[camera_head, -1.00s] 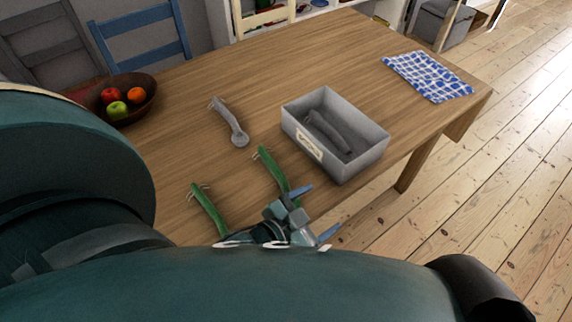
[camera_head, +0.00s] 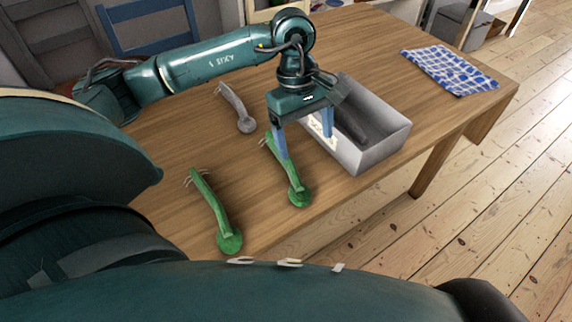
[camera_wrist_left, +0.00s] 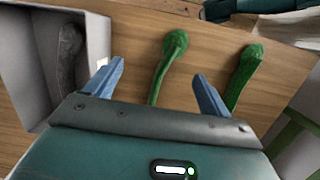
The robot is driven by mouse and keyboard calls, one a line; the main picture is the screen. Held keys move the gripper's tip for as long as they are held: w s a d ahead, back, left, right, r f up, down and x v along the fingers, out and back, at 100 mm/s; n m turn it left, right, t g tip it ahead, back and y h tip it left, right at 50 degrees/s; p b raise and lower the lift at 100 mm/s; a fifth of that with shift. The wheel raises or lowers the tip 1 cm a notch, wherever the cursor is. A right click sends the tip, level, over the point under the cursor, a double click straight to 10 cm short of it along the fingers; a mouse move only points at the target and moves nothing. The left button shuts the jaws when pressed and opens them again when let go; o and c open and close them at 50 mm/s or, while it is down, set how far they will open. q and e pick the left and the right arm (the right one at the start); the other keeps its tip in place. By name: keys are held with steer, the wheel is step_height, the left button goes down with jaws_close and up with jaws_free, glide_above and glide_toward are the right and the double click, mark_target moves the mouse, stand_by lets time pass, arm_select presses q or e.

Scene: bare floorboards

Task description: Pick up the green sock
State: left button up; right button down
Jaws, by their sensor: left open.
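Two long green socks with rounded ends lie on the table. The right one (camera_head: 297,190) is beside the grey box, and the left one (camera_head: 214,212) is nearer the table's front edge. My left gripper (camera_head: 305,147) is open and empty, pointing down above the right green sock and close to the box. In the left wrist view, the right green sock (camera_wrist_left: 168,60) lies between the two blue fingers (camera_wrist_left: 158,72), apart from both. The left green sock (camera_wrist_left: 245,76) lies outside the fingers, to the right. My right gripper is not in view.
The grey box (camera_head: 385,145) holds a dark grey sock (camera_wrist_left: 68,58). Another grey sock (camera_head: 240,112) lies on the table (camera_head: 160,145) behind the green ones. A blue-and-white checked cloth (camera_head: 450,70) lies at the far right. Bare table surrounds the socks.

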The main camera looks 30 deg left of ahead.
arm_select(q)
steer(key=w+a+r+y, duration=0.1)
steer(key=a+y, duration=0.1)
steer(key=a, duration=0.3)
glide_above(289, 162)
steer(key=shift+t, duration=0.3)
steer(key=f, duration=0.6)
steer(key=shift+s+a+f, duration=0.2)
steer(key=shift+w+d+f, duration=0.1)
steer(key=shift+f, duration=1.5)
steer(key=shift+w+d+f, duration=0.1)
steer(key=shift+f, duration=1.45)
steer(key=c, duration=1.1)
